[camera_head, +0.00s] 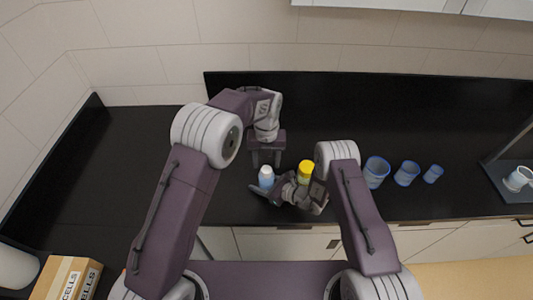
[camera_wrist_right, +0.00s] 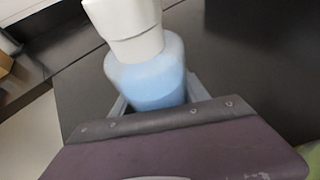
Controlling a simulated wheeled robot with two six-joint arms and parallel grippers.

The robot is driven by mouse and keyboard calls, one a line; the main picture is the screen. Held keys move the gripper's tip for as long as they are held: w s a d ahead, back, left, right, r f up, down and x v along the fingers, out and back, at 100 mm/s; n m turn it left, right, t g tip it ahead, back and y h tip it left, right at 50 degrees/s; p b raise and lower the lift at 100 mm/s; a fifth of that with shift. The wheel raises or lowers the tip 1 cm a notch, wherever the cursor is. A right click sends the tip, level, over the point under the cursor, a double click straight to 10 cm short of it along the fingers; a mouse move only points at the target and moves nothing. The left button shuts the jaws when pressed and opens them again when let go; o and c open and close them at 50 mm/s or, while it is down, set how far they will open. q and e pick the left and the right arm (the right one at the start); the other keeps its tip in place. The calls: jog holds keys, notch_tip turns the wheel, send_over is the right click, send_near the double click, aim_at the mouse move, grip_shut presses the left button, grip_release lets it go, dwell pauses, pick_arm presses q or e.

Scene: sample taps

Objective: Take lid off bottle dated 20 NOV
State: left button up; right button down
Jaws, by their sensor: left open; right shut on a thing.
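A light blue bottle (camera_wrist_right: 158,85) with a white lid (camera_wrist_right: 128,25) is between the fingers of my right gripper (camera_wrist_right: 157,98), which is shut on it. The lid sits on top of the bottle. In the head view the bottle (camera_head: 266,183) and its white lid (camera_head: 266,171) show at the counter's front part, with my right gripper (camera_head: 265,188) around the body from the right. My left gripper (camera_head: 267,160) is open and points down just behind and above the lid. No date is readable in either view.
A yellow-lidded container (camera_head: 305,168) stands just right of the held bottle, partly behind my right wrist. Several blue-rimmed cups (camera_head: 376,171) stand further right. A white mug (camera_head: 517,180) is at the far right. A cardboard box (camera_head: 68,278) is at the lower left. The counter's left part is clear.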

aim_at(267, 169)
pick_arm(q)
jog(key=shift+f, duration=1.7)
